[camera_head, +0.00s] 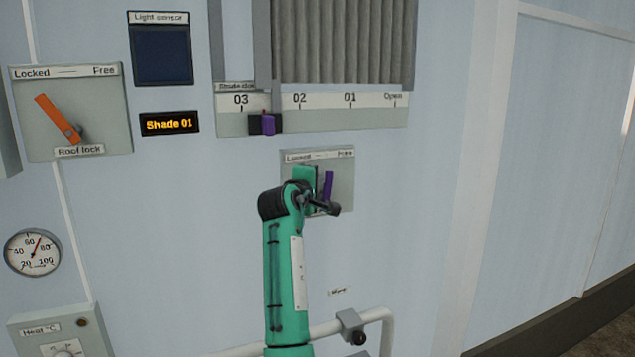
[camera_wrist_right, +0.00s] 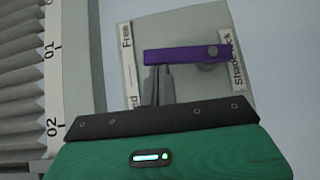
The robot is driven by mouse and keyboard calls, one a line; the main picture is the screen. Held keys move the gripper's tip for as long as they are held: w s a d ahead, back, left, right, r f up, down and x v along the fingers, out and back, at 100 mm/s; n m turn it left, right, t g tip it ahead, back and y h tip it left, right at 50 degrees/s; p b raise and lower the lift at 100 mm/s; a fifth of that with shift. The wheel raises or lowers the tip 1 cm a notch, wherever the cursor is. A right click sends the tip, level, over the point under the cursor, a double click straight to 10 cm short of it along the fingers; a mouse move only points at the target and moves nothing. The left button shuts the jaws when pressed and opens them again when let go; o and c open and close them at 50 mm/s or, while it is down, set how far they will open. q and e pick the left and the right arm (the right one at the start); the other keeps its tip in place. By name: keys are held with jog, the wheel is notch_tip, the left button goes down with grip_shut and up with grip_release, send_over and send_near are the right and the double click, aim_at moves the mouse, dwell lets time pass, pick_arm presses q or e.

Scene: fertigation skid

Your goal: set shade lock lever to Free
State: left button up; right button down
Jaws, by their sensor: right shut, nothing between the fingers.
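The shade lock lever is a purple bar on a pale plate (camera_head: 347,165), below the shade scale in the head view. Its lever (camera_head: 329,183) points roughly upward, on the Free side of the middle. In the right wrist view the purple lever (camera_wrist_right: 185,55) lies level, with its pivot at right near the label and its tip close to the word Free. My right gripper (camera_wrist_right: 160,86) is shut and empty, its tips right beside the lever on the Locked side. Whether they touch it cannot be told. My right gripper and wrist hide part of the plate in the head view. My left gripper is not in view.
At left are a roof lock with an orange lever (camera_head: 58,118), a display reading Shade 01 (camera_head: 169,124) and a dial gauge (camera_head: 33,252). A pipe (camera_head: 372,316) runs below. The wall to the right is clear.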

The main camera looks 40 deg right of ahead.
jog(key=shift+s+d+r+p, duration=0.15)
jog(key=shift+d+p, duration=0.2)
jog(key=shift+d, duration=0.2)
jog(key=shift+d+r+p, duration=0.15)
jog(key=shift+d+p, duration=0.2)
jog(key=shift+d, duration=0.2)
jog(key=shift+d+f, duration=0.1)
jog(key=shift+d, duration=0.15)
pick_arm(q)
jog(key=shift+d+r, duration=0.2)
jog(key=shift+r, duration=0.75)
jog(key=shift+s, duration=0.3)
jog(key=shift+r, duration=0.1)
